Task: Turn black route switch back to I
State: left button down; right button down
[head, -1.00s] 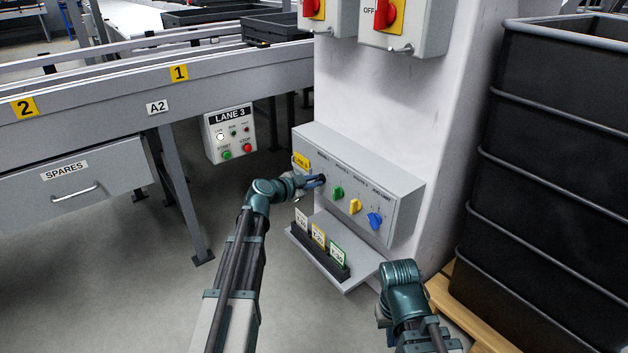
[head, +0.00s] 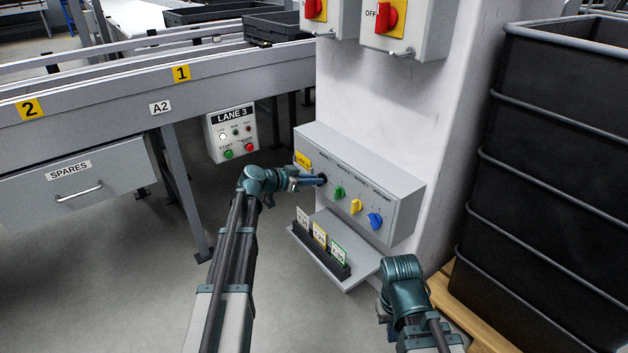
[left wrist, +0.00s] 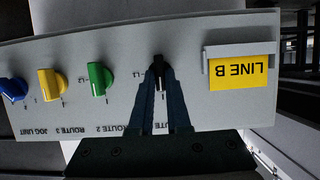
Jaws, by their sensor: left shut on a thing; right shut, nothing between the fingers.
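The black route switch (head: 322,178) is the leftmost knob on the grey control box (head: 400,218) in the head view. In the left wrist view the black switch (left wrist: 158,66) appears upside down and stands roughly upright, between the LINE B plate and the green knob. My left gripper (head: 318,180) is shut on it, with its two dark blue fingertips (left wrist: 159,76) on either side of the knob. The fingers hide part of the dial marks. My right gripper (head: 384,312) is low beside the ledge, mostly hidden by its wrist, and holds nothing.
A green knob (head: 339,192), a yellow knob (head: 356,207) and a blue knob (head: 375,221) sit right of the switch. A ledge with tag cards (head: 320,236) juts out below. Black crates (head: 550,150) stand at right. The LANE 3 box (head: 232,134) hangs at left.

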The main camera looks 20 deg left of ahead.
dwell(0.4)
pick_arm(q)
jog(key=c, duration=0.9)
grip_release()
jog(key=shift+p+v, duration=2.65)
jog(key=shift+v, duration=4.25)
jog(key=shift+f, duration=0.1)
